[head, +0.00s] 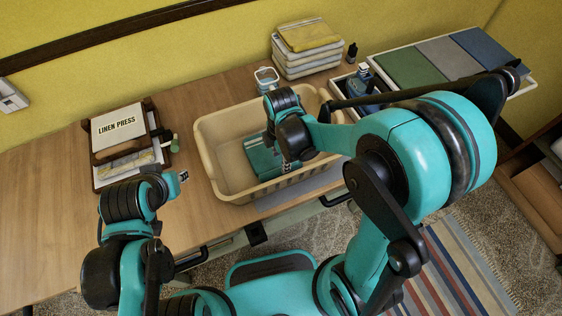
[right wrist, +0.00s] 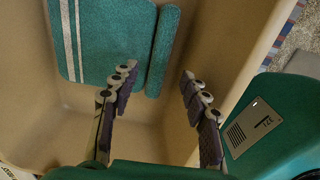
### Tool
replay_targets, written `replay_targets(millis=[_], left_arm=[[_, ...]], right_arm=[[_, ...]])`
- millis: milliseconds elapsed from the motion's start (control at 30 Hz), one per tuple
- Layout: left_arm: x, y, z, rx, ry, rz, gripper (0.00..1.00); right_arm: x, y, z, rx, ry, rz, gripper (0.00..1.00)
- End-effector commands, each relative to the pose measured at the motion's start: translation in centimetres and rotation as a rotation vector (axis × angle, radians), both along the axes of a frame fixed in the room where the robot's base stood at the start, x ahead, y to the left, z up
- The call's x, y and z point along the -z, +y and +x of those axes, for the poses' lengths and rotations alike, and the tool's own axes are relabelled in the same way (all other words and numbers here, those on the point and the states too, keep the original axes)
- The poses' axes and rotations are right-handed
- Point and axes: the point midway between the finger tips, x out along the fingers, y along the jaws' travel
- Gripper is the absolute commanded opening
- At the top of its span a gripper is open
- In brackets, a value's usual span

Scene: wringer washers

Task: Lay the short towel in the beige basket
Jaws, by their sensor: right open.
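The beige basket (head: 228,184) stands on the wooden counter. A teal towel with pale stripes (head: 262,162) lies inside it, partly hidden by my right arm. In the right wrist view the towel (right wrist: 105,45) lies flat against the basket's inside (right wrist: 60,120), with a narrow teal strip beside it. My right gripper (head: 289,167) is over the basket. In its wrist view the two fingers (right wrist: 158,75) are apart with nothing between them. My left gripper (head: 183,176) is left of the basket over the counter; its jaws are too small to read.
A LINEN PRESS box (head: 120,128) stands at the left. Folded cloths topped with yellow (head: 308,36) are stacked behind the basket. A tray with green, grey and blue panels (head: 448,60) and bottles (head: 364,78) are at the right. The counter's far left is clear.

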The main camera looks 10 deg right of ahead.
Motion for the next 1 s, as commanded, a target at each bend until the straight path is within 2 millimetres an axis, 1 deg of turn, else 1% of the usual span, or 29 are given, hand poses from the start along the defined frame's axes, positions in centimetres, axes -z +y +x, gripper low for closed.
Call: replay_targets(millis=[33, 200, 300, 400, 467, 500, 567, 667, 800, 900, 1000], left_arm=[[-0.8, 0.0, 0.0, 0.0, 0.0, 0.0, 0.3], [-1.7, 0.0, 0.0, 0.0, 0.0, 0.0, 0.3], [-2.0, 0.0, 0.0, 0.0, 0.0, 0.0, 0.3], [-2.1, 0.0, 0.0, 0.0, 0.0, 0.0, 0.3], [-2.1, 0.0, 0.0, 0.0, 0.0, 0.0, 0.3], [-2.1, 0.0, 0.0, 0.0, 0.0, 0.0, 0.3], [-2.1, 0.0, 0.0, 0.0, 0.0, 0.0, 0.3], [-2.1, 0.0, 0.0, 0.0, 0.0, 0.0, 0.3], [-2.1, 0.0, 0.0, 0.0, 0.0, 0.0, 0.3], [-2.1, 0.0, 0.0, 0.0, 0.0, 0.0, 0.3], [-2.1, 0.0, 0.0, 0.0, 0.0, 0.0, 0.3]], right_arm=[[-1.6, 0.0, -0.1, 0.0, 0.0, 0.0, 0.46], [-4.7, 0.0, 0.0, 0.0, 0.0, 0.0, 0.46], [-5.9, 0.0, 0.0, 0.0, 0.0, 0.0, 0.46], [-6.6, -0.1, 0.0, 0.01, -0.004, 0.001, 0.46], [-7.1, -0.3, -0.2, 0.047, -0.017, 0.003, 0.46], [-7.6, -0.6, -0.4, 0.094, -0.032, 0.007, 0.46], [-8.5, -1.1, -0.8, 0.201, -0.069, 0.018, 0.46], [-10.4, -2.5, -1.9, 0.467, -0.158, 0.06, 0.46], [-13.0, -4.5, -3.7, 0.913, -0.291, 0.174, 0.46], [-14.2, -5.7, -4.9, 1.204, -0.367, 0.284, 0.46], [-14.9, -6.6, -5.9, 1.432, -0.415, 0.391, 0.46]])
